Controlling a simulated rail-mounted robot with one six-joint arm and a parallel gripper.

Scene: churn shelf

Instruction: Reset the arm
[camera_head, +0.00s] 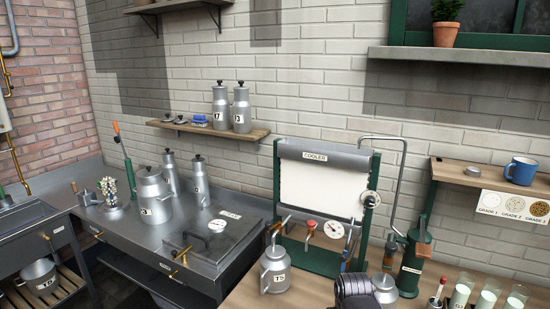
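My gripper's fingers do not show in the head view. A black, ribbed, rounded shape (356,291) stands at the bottom edge, right of the middle; it may be part of my arm, but I cannot tell. No held object shows.
A metal can (275,269) stands before the cooler (325,180). A green cylinder (415,258) and several glasses (488,299) stand to the right. Cans (155,195) stand on the left counter. The wall shelf (205,132) holds two cans; the right shelf (455,173) holds a blue mug (520,170).

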